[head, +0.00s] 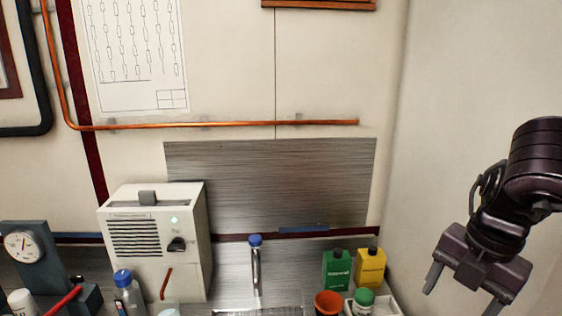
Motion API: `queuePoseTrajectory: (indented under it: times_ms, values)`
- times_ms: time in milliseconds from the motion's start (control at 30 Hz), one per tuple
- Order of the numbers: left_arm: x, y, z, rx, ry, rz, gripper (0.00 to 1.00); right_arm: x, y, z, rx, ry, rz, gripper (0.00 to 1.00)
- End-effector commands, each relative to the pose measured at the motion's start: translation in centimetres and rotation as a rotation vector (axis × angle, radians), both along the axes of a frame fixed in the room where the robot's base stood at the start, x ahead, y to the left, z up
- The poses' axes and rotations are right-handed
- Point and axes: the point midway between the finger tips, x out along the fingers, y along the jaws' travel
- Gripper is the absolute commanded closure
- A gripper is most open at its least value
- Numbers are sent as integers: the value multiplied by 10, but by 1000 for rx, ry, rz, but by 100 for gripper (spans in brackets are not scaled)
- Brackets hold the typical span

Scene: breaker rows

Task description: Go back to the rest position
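My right gripper (460,294) hangs at the right side of the head view, in front of the bare right wall. Its two fingers point down and stand wide apart, with nothing between them. It is clear of the counter items to its left. My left gripper and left arm are not in view.
On the counter at the back wall stand a white box unit (187,250), a blue-capped tap (256,265), a dial gauge (24,245), a blue-capped bottle (126,295), green (337,268) and yellow (370,266) bottles, and an orange cup (327,302). A copper pipe (220,125) crosses the wall.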

Motion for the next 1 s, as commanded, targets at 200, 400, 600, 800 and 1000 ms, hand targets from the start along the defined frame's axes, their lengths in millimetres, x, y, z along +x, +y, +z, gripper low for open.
queuePoseTrajectory:
  times_ms: [200, 400, 600, 800, 1000]
  values:
    - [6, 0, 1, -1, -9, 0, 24, 15, -7, -31, 99, -94, -3, 32]
    - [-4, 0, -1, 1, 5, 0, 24, 34, -9, -72, 237, -239, -54, 32]
    - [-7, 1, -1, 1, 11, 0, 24, 52, -3, -121, 406, -438, -223, 32]
    - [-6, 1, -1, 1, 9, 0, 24, 56, 3, -158, 528, -591, -508, 32]
    - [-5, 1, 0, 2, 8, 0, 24, 42, 5, -192, 581, -654, -887, 32]
